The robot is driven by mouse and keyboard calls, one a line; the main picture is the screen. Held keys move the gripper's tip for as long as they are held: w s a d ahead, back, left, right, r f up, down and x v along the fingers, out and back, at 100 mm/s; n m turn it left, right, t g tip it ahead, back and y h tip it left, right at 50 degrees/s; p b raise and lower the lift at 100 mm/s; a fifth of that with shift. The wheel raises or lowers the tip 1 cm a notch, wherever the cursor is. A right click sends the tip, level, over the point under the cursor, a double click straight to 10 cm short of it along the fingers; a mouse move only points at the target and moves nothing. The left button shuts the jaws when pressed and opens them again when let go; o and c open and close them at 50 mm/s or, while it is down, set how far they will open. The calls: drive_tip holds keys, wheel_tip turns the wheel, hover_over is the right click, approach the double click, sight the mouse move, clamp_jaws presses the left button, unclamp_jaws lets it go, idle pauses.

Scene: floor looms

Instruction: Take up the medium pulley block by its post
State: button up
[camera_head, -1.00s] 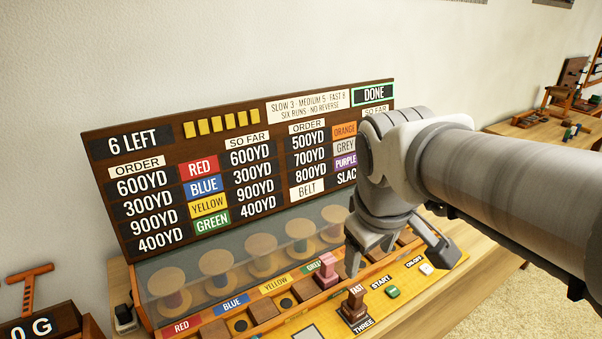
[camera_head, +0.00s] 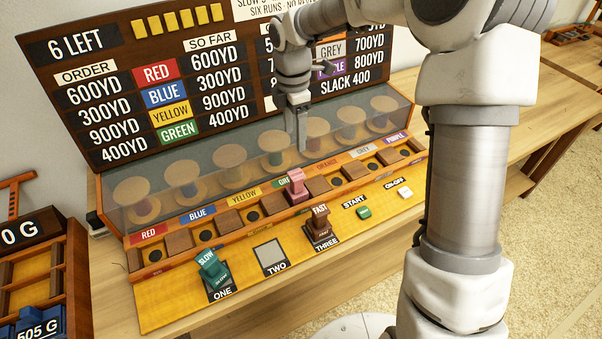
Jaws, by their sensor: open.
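A pink block with an upright post (camera_head: 296,186) stands in the slot row by the green label; I cannot read any word on it. A teal block marked SLOW (camera_head: 212,268) sits on pad ONE, and a brown block marked FAST (camera_head: 320,228) sits on pad THREE. Pad TWO (camera_head: 270,256) is bare. No block in view shows the word medium. My gripper (camera_head: 302,142) is open and points down, in the picture just above the pink block. It looks empty and apart from the block; its exact depth is unclear.
Wooden spools (camera_head: 230,162) stand behind a clear cover along the slot row. The tall order board (camera_head: 110,60) rises behind them. START (camera_head: 364,212) and ON-OFF (camera_head: 405,192) buttons lie on the yellow panel at right. A weight rack (camera_head: 40,265) stands at left.

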sight(296, 174)
drive_tip(key=shift+n, duration=0.3)
drive_tip(key=f, duration=0.4)
drive_tip(key=f+b, duration=0.1)
drive_tip(key=f, duration=0.7)
drive_tip(key=shift+w+a+f, duration=0.1)
drive_tip(key=shift+w, duration=0.25)
drive_tip(key=shift+w+d+f+b, duration=0.1)
drive_tip(key=shift+f+b, duration=0.15)
drive_tip(key=shift+f, duration=1.25)
drive_tip(key=shift+w+d+f+b, duration=0.1)
drive_tip(key=shift+f+b, duration=0.15)
drive_tip(key=shift+f, duration=1.25)
clamp_jaws()
